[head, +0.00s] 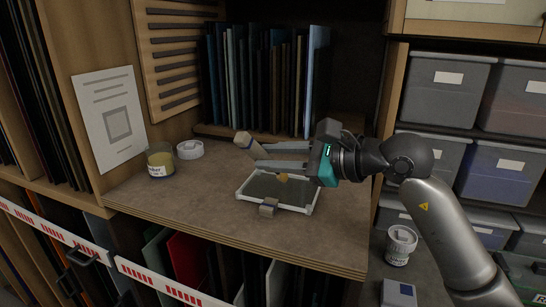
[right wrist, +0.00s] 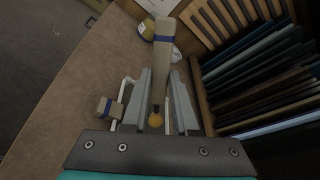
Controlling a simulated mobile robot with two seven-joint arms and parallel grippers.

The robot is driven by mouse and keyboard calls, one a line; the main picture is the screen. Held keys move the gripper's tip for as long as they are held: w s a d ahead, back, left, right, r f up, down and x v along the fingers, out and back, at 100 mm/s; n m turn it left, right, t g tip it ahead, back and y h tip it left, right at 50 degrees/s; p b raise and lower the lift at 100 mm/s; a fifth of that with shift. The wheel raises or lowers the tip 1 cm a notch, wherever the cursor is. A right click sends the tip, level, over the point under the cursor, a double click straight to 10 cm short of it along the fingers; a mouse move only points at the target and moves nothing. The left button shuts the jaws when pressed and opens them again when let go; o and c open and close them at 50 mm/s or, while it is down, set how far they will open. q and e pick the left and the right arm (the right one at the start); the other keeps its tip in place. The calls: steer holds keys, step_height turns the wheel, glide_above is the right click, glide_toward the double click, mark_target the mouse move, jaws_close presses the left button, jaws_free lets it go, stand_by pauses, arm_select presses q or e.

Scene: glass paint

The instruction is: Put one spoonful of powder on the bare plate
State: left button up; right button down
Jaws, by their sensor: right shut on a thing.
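My right gripper (head: 262,155) is shut on a spoon with a pale square handle (head: 243,139) and a blue band, also seen in the right wrist view (right wrist: 164,50). The spoon's bowl (head: 283,177) holds orange-yellow powder (right wrist: 155,121) and hangs over the plate. The plate (head: 262,188) is a dark pane in a white frame on the wooden worktop, with no powder visible on its exposed surface. A glass jar with yellow powder (head: 160,163) stands open at the left, its white lid (head: 190,150) beside it. My left gripper is not in view.
A pale block with a blue band (head: 268,207) sits at the plate's front edge. Upright dark glass sheets (head: 265,80) fill the rack behind. Grey bins (head: 445,90) and a white tub (head: 400,245) are at the right. The worktop's front left is clear.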

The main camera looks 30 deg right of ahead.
steer(key=shift+f+b, duration=0.4)
steer(key=shift+b, duration=0.3)
stand_by(1.2)
steer(key=shift+r+p, duration=0.65)
steer(key=shift+r, duration=0.55)
step_height(320, 180, up, 4)
steer(key=shift+p, duration=1.1)
